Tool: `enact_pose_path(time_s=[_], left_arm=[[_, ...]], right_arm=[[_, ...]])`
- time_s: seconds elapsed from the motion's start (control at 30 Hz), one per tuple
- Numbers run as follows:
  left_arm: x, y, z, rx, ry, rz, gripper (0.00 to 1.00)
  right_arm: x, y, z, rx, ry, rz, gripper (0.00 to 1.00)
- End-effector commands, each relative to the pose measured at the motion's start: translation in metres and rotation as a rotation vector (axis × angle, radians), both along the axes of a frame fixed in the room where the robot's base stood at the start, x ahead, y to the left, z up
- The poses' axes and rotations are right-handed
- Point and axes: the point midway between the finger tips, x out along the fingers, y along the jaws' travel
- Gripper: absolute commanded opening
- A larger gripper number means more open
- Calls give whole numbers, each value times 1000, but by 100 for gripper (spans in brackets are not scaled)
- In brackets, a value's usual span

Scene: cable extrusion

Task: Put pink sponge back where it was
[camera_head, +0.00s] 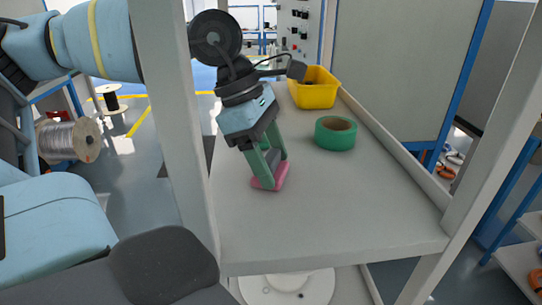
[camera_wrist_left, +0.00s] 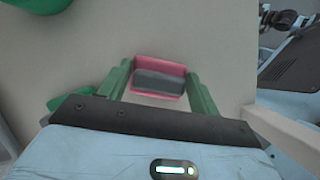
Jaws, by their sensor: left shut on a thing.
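The pink sponge (camera_head: 270,183) is at the near-left part of the grey table, low at the tabletop. My left gripper (camera_head: 271,168) reaches down from above with its green fingers on either side of it, shut on it. In the left wrist view the pink sponge (camera_wrist_left: 158,63) sits between the fingertips of the left gripper (camera_wrist_left: 160,76), with a dark grey block-like part in front of its pink face. I cannot tell whether the sponge touches the table. My right gripper is not in view.
A green tape roll (camera_head: 335,133) lies on the table (camera_head: 330,220) right of the gripper. A yellow bin (camera_head: 315,93) stands at the back. A post (camera_head: 172,110) rises at the left, and a raised edge runs along the right. The table's near part is clear.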

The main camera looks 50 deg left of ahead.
Motion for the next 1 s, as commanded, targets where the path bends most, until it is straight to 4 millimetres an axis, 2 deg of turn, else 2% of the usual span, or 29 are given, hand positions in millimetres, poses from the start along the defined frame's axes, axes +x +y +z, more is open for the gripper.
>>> enact_pose_path(time_s=[0.07,0.1,0.23,0.5,0.67,0.83,1.0], left_arm=[[0,0,-3,0,2,0,44],[0,0,-3,0,2,0,67],[0,0,-2,0,2,1,84],[0,0,-2,0,1,0,85],[-1,2,7,1,-2,0,85],[-6,12,33,-2,-5,2,85],[-19,33,30,-5,-5,-1,85]], right_arm=[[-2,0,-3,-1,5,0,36],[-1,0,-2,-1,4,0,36],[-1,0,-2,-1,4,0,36],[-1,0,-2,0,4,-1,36],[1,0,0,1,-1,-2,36],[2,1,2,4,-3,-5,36],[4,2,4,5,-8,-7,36]])
